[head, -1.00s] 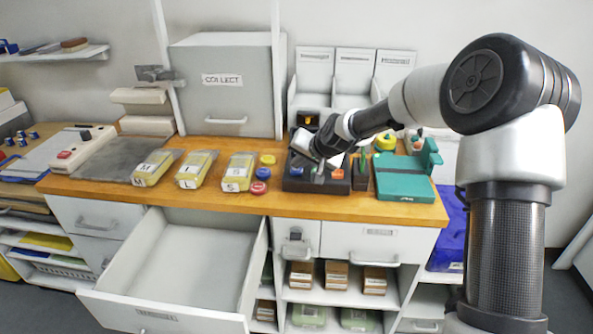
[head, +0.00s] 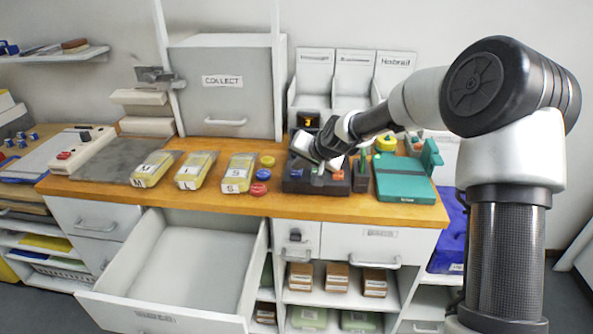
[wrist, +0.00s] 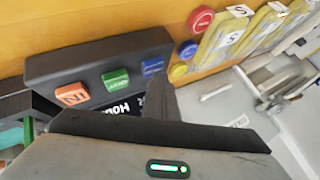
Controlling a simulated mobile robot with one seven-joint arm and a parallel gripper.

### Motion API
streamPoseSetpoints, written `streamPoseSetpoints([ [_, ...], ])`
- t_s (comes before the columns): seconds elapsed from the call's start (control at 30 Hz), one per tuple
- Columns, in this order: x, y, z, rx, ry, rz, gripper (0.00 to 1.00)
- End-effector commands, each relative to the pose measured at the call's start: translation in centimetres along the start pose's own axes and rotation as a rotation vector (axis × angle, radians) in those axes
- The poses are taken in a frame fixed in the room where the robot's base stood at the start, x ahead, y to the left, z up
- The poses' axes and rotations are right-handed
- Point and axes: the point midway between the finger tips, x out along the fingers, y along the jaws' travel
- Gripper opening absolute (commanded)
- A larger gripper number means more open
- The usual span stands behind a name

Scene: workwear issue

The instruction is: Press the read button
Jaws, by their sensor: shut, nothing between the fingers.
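A black button box (head: 312,187) sits on the wooden counter, under my gripper. In the wrist view the box (wrist: 60,66) carries an orange button (wrist: 72,94), a green button (wrist: 115,79) and a blue button (wrist: 152,66) in a row. Their lettering is small and tilted; I cannot surely tell which one says read. My gripper (wrist: 160,98) is shut and empty, its fingertips close to the blue button's near side. Whether they touch anything cannot be told. In the head view my gripper hides part of the box, and the orange button (head: 337,175) shows at its right.
Red, yellow and blue round pieces (head: 260,174) and labelled yellow packs (head: 238,172) lie left of the box. A teal fixture (head: 405,178) stands to the right. An open drawer (head: 185,250) juts out below the counter. A grey COLLECT cabinet (head: 222,105) stands behind.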

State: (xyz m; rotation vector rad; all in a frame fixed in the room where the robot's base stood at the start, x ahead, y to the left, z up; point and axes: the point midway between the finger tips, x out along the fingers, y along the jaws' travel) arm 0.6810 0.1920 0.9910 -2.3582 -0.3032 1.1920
Motion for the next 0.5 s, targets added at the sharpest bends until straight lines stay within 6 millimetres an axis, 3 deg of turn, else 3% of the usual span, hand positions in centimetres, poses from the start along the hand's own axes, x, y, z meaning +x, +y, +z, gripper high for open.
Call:
streamPoseSetpoints([
  [0.5,-1.05,-0.77,-0.72,0.000,-0.001,0.000,0.00],
])
